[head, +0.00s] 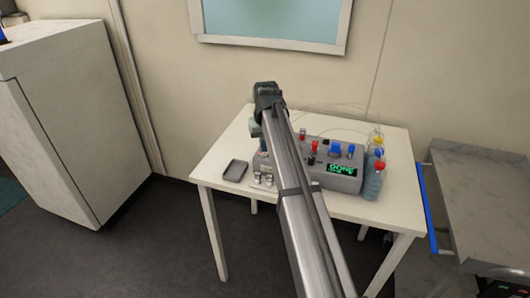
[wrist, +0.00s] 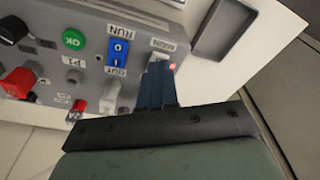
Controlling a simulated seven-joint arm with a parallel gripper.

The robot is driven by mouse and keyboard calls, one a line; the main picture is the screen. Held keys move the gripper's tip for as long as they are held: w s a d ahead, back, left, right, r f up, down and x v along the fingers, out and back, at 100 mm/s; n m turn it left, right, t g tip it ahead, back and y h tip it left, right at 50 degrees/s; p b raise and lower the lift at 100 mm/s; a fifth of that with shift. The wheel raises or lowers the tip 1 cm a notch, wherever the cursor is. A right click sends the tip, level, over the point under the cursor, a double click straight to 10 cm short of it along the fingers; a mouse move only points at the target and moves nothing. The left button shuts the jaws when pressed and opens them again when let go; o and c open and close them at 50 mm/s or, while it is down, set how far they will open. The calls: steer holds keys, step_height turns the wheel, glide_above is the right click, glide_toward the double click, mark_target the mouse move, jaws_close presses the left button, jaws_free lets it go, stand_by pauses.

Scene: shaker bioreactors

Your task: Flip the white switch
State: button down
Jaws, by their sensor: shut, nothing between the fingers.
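The grey control box (head: 345,181) stands on the white table, and its panel (wrist: 92,50) fills the upper left of the wrist view. My gripper (wrist: 157,72) is shut and empty, with its blue-grey fingertips at the panel just below the "MAIN" label (wrist: 170,46). A small red light (wrist: 172,66) glows right beside the fingertips. A pale lever-like part (wrist: 112,89) shows left of the fingers; I cannot tell if it is the white switch. Whatever lies under the fingertips is hidden. In the head view my arm hides the fingertips and part of the box.
The panel also carries a blue RUN rocker (wrist: 118,48), a green OK button (wrist: 73,40) and red knobs (wrist: 76,110). A dark tray (head: 236,170) lies left of the box, small vials (head: 263,179) near it. Bottles (head: 373,182) stand at the box's right. The table's left corner is clear.

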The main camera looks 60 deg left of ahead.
steer(key=shift+f, duration=0.6)
stand_by(0.4)
steer(key=shift+r, duration=3.5)
